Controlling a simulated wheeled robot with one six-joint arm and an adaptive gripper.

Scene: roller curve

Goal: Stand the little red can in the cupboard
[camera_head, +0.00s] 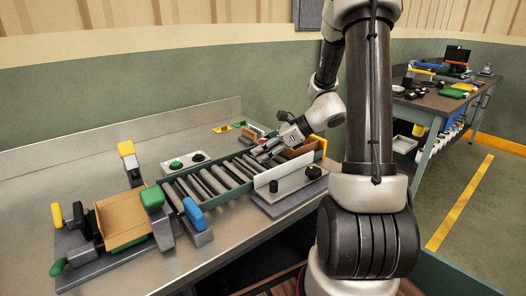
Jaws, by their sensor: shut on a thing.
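My gripper (262,152) is at the far end of the roller conveyor (215,182), low over its rollers. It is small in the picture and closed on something. A small reddish patch shows at the fingers, but I cannot tell whether it is the little red can. No separate red can is clear elsewhere. I see no cupboard that I can make out.
An open brown cardboard box (122,222) sits in a grey fixture with coloured knobs at the near left. A switch box (188,163) stands behind the rollers. A grey box with black knobs (290,190) is in front. Another cluttered table (432,102) stands right.

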